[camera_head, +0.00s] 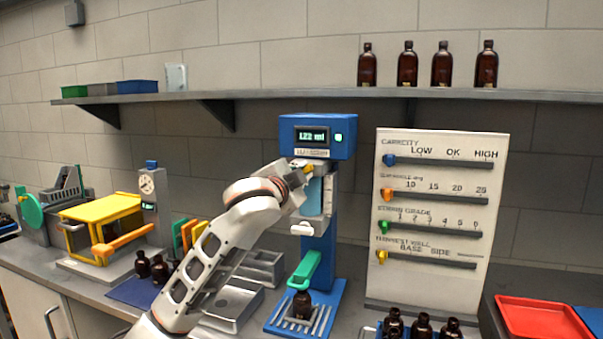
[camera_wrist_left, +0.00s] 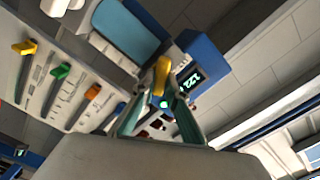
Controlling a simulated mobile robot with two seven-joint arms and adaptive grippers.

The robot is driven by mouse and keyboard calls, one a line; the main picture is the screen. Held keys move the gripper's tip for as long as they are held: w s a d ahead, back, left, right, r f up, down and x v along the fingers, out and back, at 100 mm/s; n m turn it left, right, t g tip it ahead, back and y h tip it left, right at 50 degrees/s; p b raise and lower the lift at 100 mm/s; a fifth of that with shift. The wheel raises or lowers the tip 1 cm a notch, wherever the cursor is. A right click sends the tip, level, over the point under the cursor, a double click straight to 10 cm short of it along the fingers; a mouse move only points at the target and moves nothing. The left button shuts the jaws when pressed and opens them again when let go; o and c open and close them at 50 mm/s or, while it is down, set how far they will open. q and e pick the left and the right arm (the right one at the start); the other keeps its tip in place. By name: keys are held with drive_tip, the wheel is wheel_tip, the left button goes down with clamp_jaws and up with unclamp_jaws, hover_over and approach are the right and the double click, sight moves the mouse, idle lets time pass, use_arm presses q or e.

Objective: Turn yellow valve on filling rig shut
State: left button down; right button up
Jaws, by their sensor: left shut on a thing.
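The filling rig (camera_head: 318,138) is a blue stand with a lit display reading about 122 ml. A clear blue vessel (camera_head: 312,200) hangs below its head. The yellow valve handle (camera_head: 308,168) shows at the tip of my left gripper (camera_head: 299,173). In the left wrist view the yellow handle (camera_wrist_left: 161,76) sits at the fingertips of my left gripper (camera_wrist_left: 160,98), which is shut on it. The exact finger contact is partly hidden. An amber bottle (camera_head: 302,304) stands on the rig's base under a green lever (camera_head: 304,269). My right gripper is not in view.
A white slider board (camera_head: 437,274) stands right of the rig, with several bottles before it. A red tray (camera_head: 542,318) is at far right. A yellow machine (camera_head: 103,222) and colored panels stand left. Several bottles line the shelf (camera_head: 260,96) above.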

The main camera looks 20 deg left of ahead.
use_arm(q)
drive_tip(key=m, duration=0.6)
drive_tip(key=shift+f, duration=0.15)
idle(0.4)
drive_tip(key=c, duration=2)
unclamp_jaws()
drive_tip(key=shift+c, duration=0.2)
drive_tip(key=s, duration=1.2)
drive_tip(key=shift+a, duration=0.2)
drive_tip(key=shift+f, duration=0.1)
